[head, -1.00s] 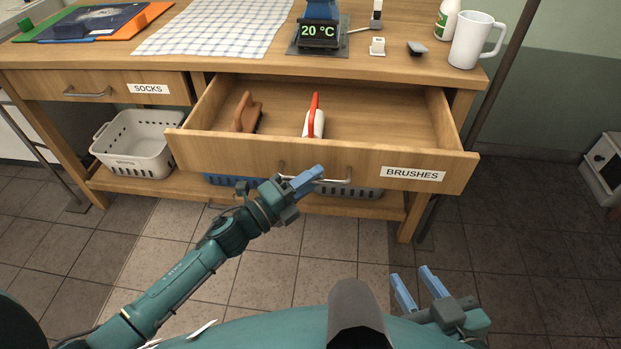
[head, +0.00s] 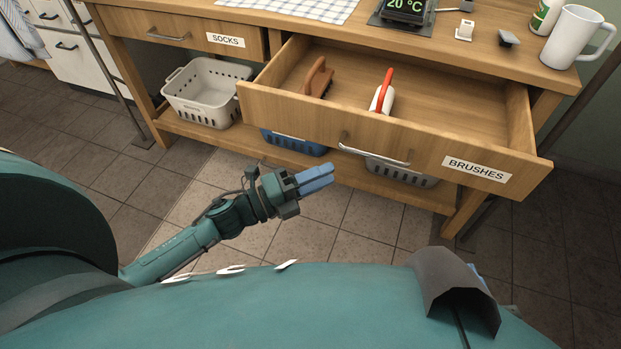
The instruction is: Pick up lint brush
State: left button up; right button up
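The drawer labelled BRUSHES (head: 400,145) is pulled out and holds two brushes. A white brush with an upright red handle (head: 383,98), which looks like the lint brush, lies near the drawer's middle. A brown brush (head: 318,77) lies to its left. My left gripper (head: 328,177) is in front of and below the drawer front, left of its handle, apart from both brushes. Its blue fingers lie together with nothing between them. Only a sliver of my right gripper (head: 475,269) shows at the lower right, mostly hidden behind my own body.
A closed SOCKS drawer (head: 190,34) is at the left. White (head: 208,92), blue (head: 293,142) and grey (head: 402,172) baskets sit on the shelf below. The tabletop holds a temperature display (head: 405,8) and a white mug (head: 578,37). Tiled floor is clear in front.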

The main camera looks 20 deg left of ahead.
aim_at(318, 80)
jog(key=k+j, duration=0.45)
jog(key=j, duration=0.25)
jog(key=k+j, duration=0.25)
jog(key=j, duration=0.1)
